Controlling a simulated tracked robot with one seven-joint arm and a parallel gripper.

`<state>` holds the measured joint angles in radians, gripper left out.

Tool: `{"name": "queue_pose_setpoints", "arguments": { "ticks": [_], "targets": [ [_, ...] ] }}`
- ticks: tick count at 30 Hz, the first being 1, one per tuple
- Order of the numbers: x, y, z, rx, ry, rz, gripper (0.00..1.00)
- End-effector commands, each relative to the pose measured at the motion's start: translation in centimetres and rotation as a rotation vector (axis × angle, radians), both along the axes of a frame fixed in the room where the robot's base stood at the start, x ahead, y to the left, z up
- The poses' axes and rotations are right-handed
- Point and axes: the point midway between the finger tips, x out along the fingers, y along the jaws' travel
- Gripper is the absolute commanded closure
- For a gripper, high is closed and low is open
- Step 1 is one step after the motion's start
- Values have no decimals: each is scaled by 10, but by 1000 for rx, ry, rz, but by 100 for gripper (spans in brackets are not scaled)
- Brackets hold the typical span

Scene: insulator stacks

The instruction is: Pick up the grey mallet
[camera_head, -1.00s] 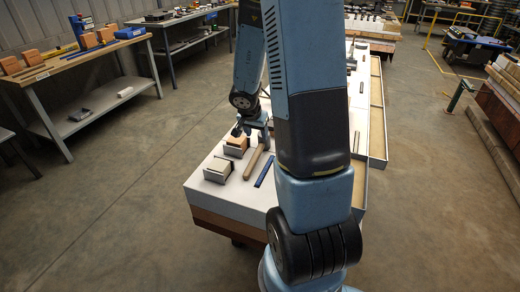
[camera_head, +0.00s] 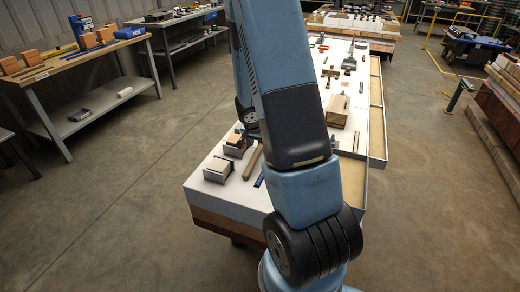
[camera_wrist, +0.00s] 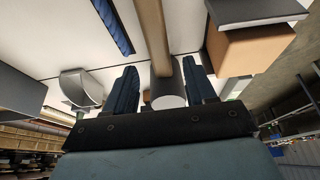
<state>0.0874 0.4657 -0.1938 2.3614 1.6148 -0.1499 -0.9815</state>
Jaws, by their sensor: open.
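The grey mallet shows in the wrist view with its grey round head (camera_wrist: 166,92) nearest me and its wooden handle (camera_wrist: 154,35) running away across the white table. In the head view, part of the handle (camera_head: 253,162) lies on the table's near part; the head is hidden behind my arm. My gripper (camera_wrist: 160,66) is open, its two dark fingers on either side of the mallet, with visible gaps left and right. It is not closed on it. I cannot tell how far the fingertips are above the table.
A blue strip (camera_wrist: 114,25) and a grey curved part (camera_wrist: 80,88) lie to the left.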

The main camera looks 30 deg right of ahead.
Motion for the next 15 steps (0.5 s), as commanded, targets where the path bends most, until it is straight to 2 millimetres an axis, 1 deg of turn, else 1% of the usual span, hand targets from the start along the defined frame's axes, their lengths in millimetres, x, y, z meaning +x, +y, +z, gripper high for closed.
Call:
{"name": "queue_pose_setpoints", "arguments": {
  "ticks": [15],
  "targets": [
    [10,-10,-34,0,3,0,45]
  ]
}}
